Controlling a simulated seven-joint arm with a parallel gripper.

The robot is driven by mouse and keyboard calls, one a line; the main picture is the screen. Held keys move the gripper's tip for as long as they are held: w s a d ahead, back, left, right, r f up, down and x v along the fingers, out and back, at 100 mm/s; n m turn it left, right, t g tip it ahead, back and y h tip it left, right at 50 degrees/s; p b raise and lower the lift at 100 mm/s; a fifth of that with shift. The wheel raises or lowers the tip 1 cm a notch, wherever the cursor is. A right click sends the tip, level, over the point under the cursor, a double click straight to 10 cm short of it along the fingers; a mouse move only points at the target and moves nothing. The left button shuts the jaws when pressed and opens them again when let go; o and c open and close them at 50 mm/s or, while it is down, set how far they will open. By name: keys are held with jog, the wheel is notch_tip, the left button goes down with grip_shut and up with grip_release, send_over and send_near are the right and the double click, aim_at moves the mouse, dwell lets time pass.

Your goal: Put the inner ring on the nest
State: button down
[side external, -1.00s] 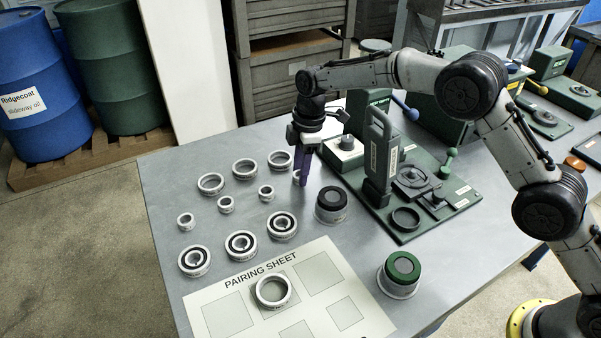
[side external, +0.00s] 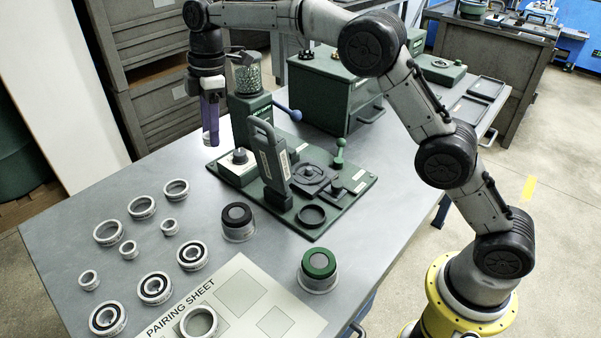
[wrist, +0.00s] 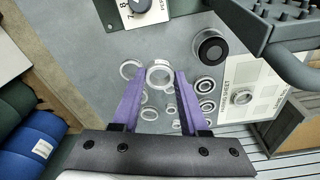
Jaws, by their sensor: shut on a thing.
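My gripper (side external: 210,138) is shut on a small pale inner ring (wrist: 159,87), held between the purple fingertips. In the side view the fingers hang above the table's far left part, left of the green fixture plate, and mostly hide the ring. The fixture plate (side external: 330,222) carries a square dark station with a round centre (side external: 311,177) and a dark round holder (side external: 311,215); I cannot tell which is the nest. Three similar small rings (side external: 128,258) stay on the table.
Several larger rings and bearings (side external: 157,298) lie at the left front. Two capped cups (side external: 238,233) (side external: 319,282) stand near the plate. The pairing sheet (side external: 228,268) holds one ring. An upright handled block (side external: 273,168), levers and a bead-filled jar (side external: 247,80) rise as obstacles.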

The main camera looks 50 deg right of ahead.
jog(key=s+d+r+m, duration=0.3)
jog(key=s+d+r, duration=0.4)
jog(key=s+d, duration=0.4)
jog(key=s+d+f+m, duration=0.2)
jog(key=s+f, duration=0.1)
jog(key=s, duration=0.5)
jog(key=s+d+f+m, duration=0.3)
jog(key=s, duration=0.5)
send_over(309, 168)
jog(key=shift+t+h, duration=0.3)
jog(key=shift+t, duration=0.1)
notch_tip(309, 168, down, 10)
jog(key=shift+s+f, duration=0.1)
jog(key=shift+s, duration=0.05)
jog(key=shift+f, duration=1.5)
jog(key=shift+f, duration=0.2)
jog(key=shift+c, duration=2.1)
grip_release()
